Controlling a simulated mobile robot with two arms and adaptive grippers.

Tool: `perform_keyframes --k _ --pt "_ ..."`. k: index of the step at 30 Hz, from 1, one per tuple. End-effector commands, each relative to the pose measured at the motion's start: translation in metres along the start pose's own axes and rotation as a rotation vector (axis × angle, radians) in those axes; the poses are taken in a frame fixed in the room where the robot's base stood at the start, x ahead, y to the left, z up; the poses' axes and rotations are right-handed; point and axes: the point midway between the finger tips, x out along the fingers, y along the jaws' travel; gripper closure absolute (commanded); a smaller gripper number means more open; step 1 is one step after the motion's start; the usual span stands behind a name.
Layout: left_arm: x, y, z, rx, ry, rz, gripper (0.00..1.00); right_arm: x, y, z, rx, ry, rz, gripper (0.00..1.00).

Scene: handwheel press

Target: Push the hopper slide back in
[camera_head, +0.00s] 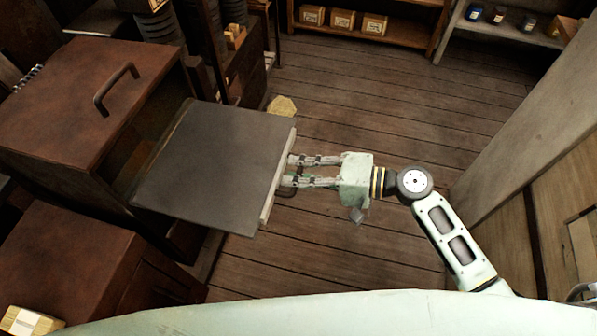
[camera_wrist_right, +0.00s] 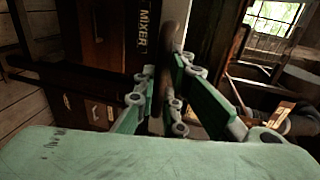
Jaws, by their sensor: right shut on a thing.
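The hopper slide, a flat dark grey plate (camera_head: 215,165) with a pale front edge (camera_head: 278,180), sticks out to the right from the brown hopper cabinet (camera_head: 85,95) in the head view. My right gripper (camera_head: 286,175) is at its front edge. In the right wrist view the fingers (camera_wrist_right: 160,95) are closed around a brown upright bar-like handle (camera_wrist_right: 168,60). A dark panel marked "MIXER" (camera_wrist_right: 143,30) is behind it. The handle is mostly hidden in the head view. My left gripper is in neither view.
A second brown cabinet (camera_head: 75,255) stands at the lower left. A pale block (camera_head: 282,106) lies beyond the slide. Shelves with boxes (camera_head: 342,18) and jars (camera_head: 500,17) stand at the back. A pale post (camera_head: 530,110) rises at right. The wooden floor (camera_head: 400,130) between is clear.

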Motion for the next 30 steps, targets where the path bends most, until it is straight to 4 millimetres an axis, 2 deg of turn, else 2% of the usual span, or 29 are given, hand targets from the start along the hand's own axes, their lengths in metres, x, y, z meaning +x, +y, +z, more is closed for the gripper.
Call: perform_keyframes --k 5,8,11,24,30 --pt "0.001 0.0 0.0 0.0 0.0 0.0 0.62 0.013 -0.003 0.0 0.0 0.0 -0.001 1.0" --pt "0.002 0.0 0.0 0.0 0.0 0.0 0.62 0.03 -0.007 0.0 -0.001 -0.002 -0.004 1.0" --pt "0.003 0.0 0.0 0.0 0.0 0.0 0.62 0.054 -0.012 0.0 -0.002 -0.001 -0.004 1.0" --pt "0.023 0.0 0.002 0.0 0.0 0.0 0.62 0.189 -0.039 0.001 -0.002 -0.002 -0.003 1.0" --pt "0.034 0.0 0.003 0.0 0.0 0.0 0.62 0.233 -0.048 0.001 0.0 -0.002 -0.001 1.0"
